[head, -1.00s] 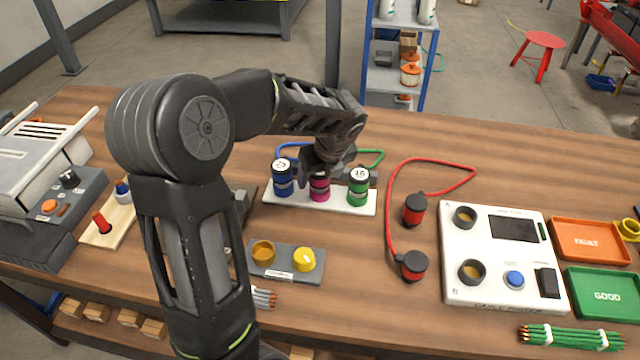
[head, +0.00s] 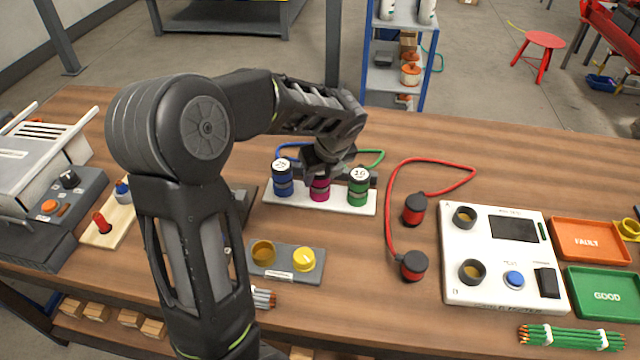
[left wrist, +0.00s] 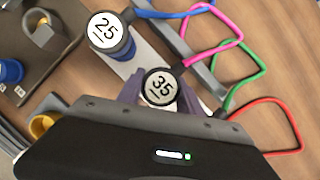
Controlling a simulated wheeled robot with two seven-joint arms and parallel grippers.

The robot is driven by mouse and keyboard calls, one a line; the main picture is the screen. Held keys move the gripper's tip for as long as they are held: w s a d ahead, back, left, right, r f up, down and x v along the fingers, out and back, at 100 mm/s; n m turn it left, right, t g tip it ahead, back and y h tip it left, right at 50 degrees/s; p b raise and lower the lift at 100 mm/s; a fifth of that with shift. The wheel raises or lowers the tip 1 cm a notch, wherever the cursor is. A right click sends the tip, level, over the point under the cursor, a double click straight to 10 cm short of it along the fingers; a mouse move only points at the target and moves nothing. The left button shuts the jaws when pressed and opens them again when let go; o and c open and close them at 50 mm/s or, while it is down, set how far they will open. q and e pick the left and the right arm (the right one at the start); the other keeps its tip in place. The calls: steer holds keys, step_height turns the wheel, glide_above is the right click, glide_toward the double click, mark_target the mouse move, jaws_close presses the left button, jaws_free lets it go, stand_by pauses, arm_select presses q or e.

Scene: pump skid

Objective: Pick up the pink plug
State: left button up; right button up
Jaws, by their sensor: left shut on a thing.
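The pink plug (head: 319,190) stands upright in the white holder (head: 332,206), between the blue plug (head: 283,180) and the green plug (head: 359,187). In the left wrist view the pink plug's white top (left wrist: 161,87) reads 35, and a pink cable runs from it. My left gripper (head: 321,172) comes down from above and is shut on the pink plug, hiding its top in the head view. In the left wrist view the blue plug (left wrist: 108,32) is marked 25. My right gripper is not in view.
The blue and green plugs stand close on either side of my left gripper. A grey block with yellow parts (head: 285,262) lies nearer. A red cable with two red plugs (head: 413,209) and a white tester (head: 505,257) are to the right.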

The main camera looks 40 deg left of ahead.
arm_select(q)
jaws_close()
step_height(320, 180, up, 10)
steer(key=shift+r, duration=0.1)
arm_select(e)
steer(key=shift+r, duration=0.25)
arm_select(q)
steer(key=shift+p, duration=0.3)
